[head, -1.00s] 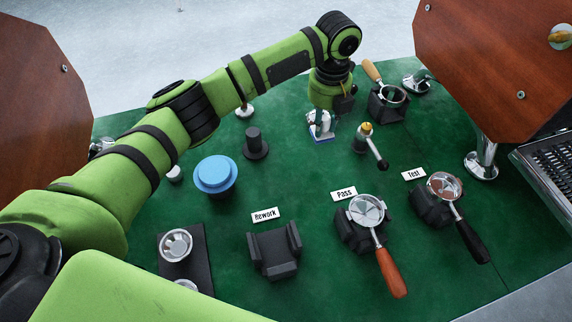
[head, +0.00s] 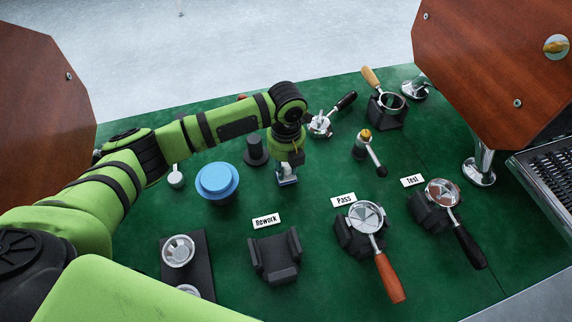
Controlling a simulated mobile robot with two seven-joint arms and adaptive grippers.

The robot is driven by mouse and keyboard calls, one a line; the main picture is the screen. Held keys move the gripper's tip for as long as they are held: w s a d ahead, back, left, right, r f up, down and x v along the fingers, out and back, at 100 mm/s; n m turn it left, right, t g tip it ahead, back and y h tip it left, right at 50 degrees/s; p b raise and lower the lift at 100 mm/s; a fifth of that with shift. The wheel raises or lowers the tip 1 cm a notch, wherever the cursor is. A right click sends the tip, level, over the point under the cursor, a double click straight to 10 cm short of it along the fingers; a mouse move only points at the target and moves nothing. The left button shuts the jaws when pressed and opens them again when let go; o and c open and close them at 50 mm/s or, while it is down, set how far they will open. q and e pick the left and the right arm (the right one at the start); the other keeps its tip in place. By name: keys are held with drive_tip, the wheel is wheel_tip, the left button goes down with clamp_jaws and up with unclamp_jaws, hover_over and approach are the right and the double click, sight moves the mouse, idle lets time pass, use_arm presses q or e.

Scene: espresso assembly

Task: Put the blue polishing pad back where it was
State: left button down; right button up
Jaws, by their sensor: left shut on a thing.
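My left gripper (head: 287,170) is near the middle of the green mat, pointing down. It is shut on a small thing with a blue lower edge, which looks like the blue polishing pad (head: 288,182). The fingers hide most of the pad, and I cannot tell whether it touches the mat. A larger round blue piece (head: 217,180) on a dark base stands to the left of the gripper. My right gripper is out of view.
A black tamper-like piece (head: 256,150) stands close left of the gripper. A black-handled portafilter (head: 320,125) lies behind. The empty Rework cradle (head: 275,257) is in front. Portafilters occupy the Pass (head: 366,217) and Test (head: 441,194) stands.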

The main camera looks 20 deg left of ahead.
sight(287, 164)
use_arm(q)
drive_tip(key=shift+f, duration=0.1)
drive_tip(key=c, duration=1)
unclamp_jaws()
wheel_tip(287, 164, up, 12)
drive_tip(key=shift+r, duration=0.2)
drive_tip(key=shift+d, duration=0.1)
